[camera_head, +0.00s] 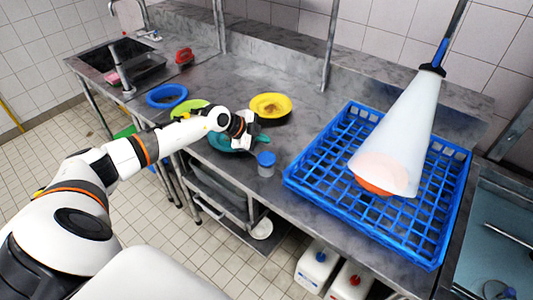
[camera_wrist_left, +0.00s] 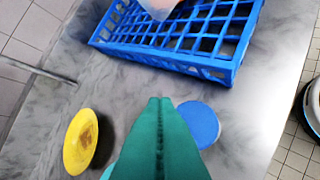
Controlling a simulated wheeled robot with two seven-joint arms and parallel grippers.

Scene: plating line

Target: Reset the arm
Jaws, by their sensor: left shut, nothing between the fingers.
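My left gripper (camera_head: 256,131) is over the metal counter, close to a teal dish (camera_head: 222,143) and a clear, blue-lidded cup (camera_head: 265,165). In the left wrist view its teal fingers (camera_wrist_left: 160,102) lie together along a seam, with nothing between them. The cup's blue lid (camera_wrist_left: 202,122) shows to the right of the fingers there. My left arm reaches in from the left, bent at the elbow. It hides part of the teal dish. My right gripper is not in view.
A blue rack (camera_head: 330,150) stands right of the gripper, under a pale cone (camera_head: 400,130) from a hanging nozzle; an orange item (camera_head: 375,187) is inside. A yellow plate (camera_head: 270,106), green plate (camera_head: 188,108), blue ring-shaped dish (camera_head: 166,96) and red item (camera_head: 184,56) sit farther back.

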